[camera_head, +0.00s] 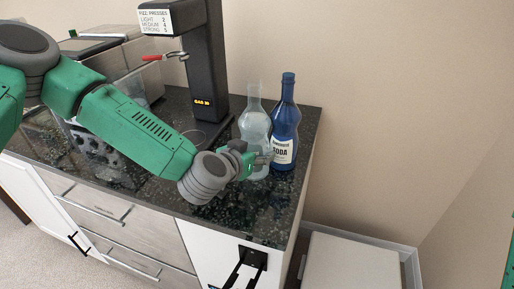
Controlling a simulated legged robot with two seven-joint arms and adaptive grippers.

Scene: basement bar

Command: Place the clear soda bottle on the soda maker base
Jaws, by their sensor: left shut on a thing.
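The clear soda bottle (255,122) stands upright near the right end of the dark countertop, just left of a blue soda bottle. My left gripper (262,158) is shut on the clear bottle at its lower body; the fingers hide part of it. The dark soda maker (208,60) stands behind and left of the bottle, with a lit display on its column. Its base (205,132) is partly hidden behind my green left arm. My right gripper is not in view.
The blue soda bottle (286,125) stands very close on the right of the clear one. The speckled dark counter (245,215) has bare room in front and ends just right of the bottles. Silver appliances (115,55) stand at the back left. A grey bin (350,262) is on the floor at right.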

